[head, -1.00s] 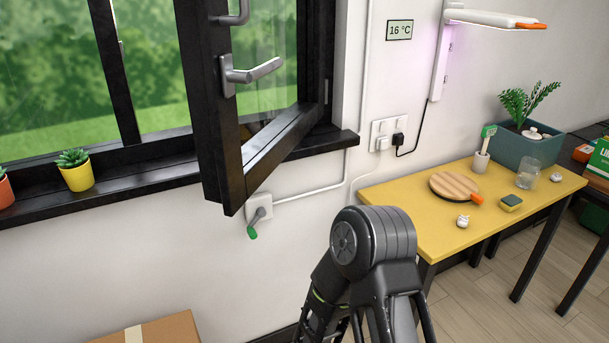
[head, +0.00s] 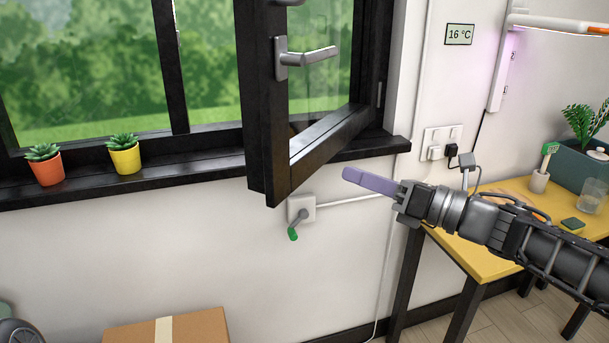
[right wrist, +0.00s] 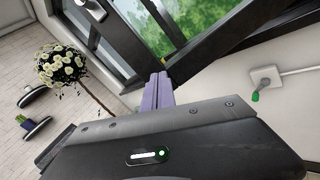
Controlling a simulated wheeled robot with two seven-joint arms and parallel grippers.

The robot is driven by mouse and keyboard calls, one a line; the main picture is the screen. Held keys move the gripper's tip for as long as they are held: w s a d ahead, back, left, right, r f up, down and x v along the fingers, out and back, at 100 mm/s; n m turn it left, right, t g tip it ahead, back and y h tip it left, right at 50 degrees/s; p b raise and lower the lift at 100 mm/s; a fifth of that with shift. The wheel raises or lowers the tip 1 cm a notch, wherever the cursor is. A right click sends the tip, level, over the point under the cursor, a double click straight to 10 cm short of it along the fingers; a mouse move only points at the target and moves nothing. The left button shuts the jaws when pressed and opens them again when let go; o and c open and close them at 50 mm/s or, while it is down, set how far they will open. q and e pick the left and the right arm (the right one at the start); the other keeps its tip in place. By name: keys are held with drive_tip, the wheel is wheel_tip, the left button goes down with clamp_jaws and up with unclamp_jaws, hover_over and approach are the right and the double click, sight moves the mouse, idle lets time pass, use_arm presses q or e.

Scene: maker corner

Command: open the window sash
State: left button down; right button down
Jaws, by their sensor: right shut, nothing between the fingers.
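The window sash (head: 262,110) has a black frame and stands swung open into the room, at an angle to the wall. Its grey lever handle (head: 310,58) points right, roughly level. In the right wrist view the dark sash frame (right wrist: 225,45) crosses the upper right. My right gripper (head: 348,176) has lilac fingers, shut and empty. In the head view its tips appear to the right of the sash's lower corner, with a gap in the picture; the depth between them is hard to judge. The shut fingers also show in the right wrist view (right wrist: 157,85). My left gripper is out of view.
An orange pot (head: 47,171) and a yellow pot (head: 125,159) with succulents stand on the black sill (head: 200,165). A green-handled crank (head: 293,233) is on the wall below. A yellow table (head: 465,255) stands right, a cardboard box (head: 165,330) below left.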

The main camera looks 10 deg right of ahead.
sight(287, 164)
drive_tip(key=s+n, duration=0.1)
drive_tip(key=n, duration=0.1)
drive_tip(key=s+d+n+g, duration=0.1)
drive_tip(key=n, duration=0.1)
drive_tip(key=s+n, duration=0.1)
drive_tip(key=n, duration=0.1)
drive_tip(key=shift+d+f+g, duration=0.15)
drive_tip(key=shift+d+g, duration=0.15)
drive_tip(key=shift+d, duration=0.05)
drive_tip(key=p+x, duration=0.1)
drive_tip(key=x, duration=1.3)
drive_tip(key=shift+a+p, duration=0.1)
drive_tip(key=shift+p, duration=0.2)
